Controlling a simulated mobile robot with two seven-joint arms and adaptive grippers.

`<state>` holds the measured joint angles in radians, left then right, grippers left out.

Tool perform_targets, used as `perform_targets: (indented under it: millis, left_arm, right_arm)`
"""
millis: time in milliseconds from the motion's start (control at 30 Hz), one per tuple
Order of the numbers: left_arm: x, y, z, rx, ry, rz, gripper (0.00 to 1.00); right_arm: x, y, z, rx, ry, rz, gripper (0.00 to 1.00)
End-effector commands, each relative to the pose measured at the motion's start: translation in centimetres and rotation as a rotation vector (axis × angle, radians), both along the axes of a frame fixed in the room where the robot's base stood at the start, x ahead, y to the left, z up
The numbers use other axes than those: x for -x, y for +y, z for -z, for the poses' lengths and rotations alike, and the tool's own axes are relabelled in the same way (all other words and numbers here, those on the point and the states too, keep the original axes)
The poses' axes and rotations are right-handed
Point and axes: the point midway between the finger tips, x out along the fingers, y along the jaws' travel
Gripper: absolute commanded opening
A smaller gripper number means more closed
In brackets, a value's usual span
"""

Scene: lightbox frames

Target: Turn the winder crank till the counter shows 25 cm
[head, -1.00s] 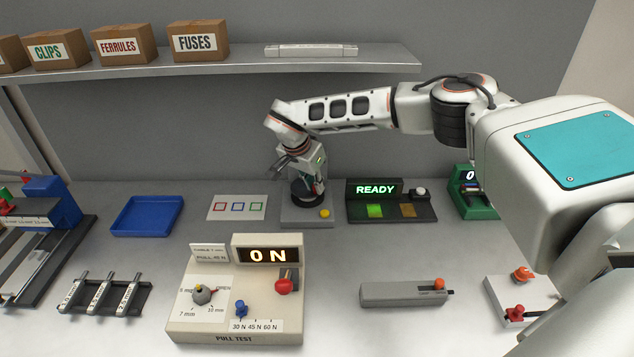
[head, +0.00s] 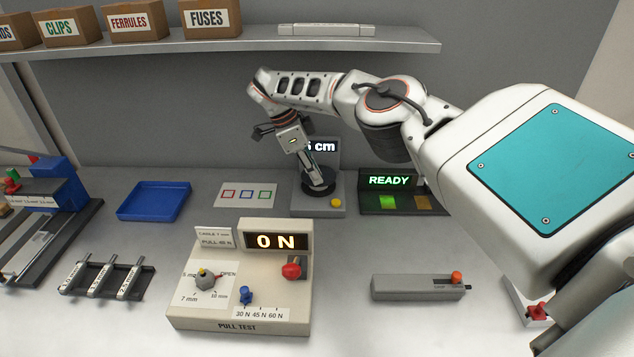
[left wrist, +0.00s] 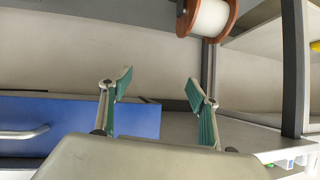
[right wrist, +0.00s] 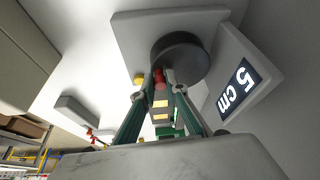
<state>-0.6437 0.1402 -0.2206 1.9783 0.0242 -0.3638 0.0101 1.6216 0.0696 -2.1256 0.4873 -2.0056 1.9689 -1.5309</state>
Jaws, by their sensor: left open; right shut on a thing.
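The winder is a grey base (head: 303,208) with a black round drum (head: 331,186) and a yellow button (head: 337,203). Its counter (head: 326,147) stands behind, partly hidden by my right arm in the head view. In the right wrist view the counter (right wrist: 236,90) reads 5 cm. There, my right gripper (right wrist: 164,88) is shut on the red crank knob (right wrist: 158,76) at the edge of the drum (right wrist: 181,60). My right gripper (head: 318,176) is over the drum in the head view. My left gripper (left wrist: 158,82) is open and empty, away from the winder.
A READY panel (head: 391,180) stands right of the winder. A card with coloured squares (head: 245,195) and a blue tray (head: 154,201) lie to its left. The pull tester (head: 240,290) and a grey slider box (head: 418,287) are in front. A shelf (head: 230,46) runs above.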

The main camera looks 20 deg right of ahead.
Motion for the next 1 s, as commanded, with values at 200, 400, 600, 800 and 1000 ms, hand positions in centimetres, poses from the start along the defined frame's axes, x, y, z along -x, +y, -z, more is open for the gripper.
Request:
perform_targets:
  millis: [200,400,600,800,1000]
  left_arm:
    - [1.7,0.5,7.0,-0.011,0.053,-0.004,0.61]
    - [3.6,1.1,12.0,-0.047,0.106,0.005,0.61]
    - [2.2,1.9,12.3,-0.072,0.073,0.002,0.61]
    - [1.7,2.3,13.1,-0.086,0.07,0.002,0.61]
    - [0.9,1.6,12.1,-0.073,0.043,0.013,0.61]
  right_arm:
    - [-0.4,0.4,1.4,0.002,0.004,0.119,0.0]
    - [-0.7,0.6,1.7,0.001,0.012,0.217,0.0]
    - [-0.9,0.7,1.6,0.0,0.018,0.298,0.0]
    - [-1.1,0.8,1.2,0.001,0.015,0.356,0.0]
    - [-1.1,0.9,0.8,0.0,0.011,0.388,0.0]
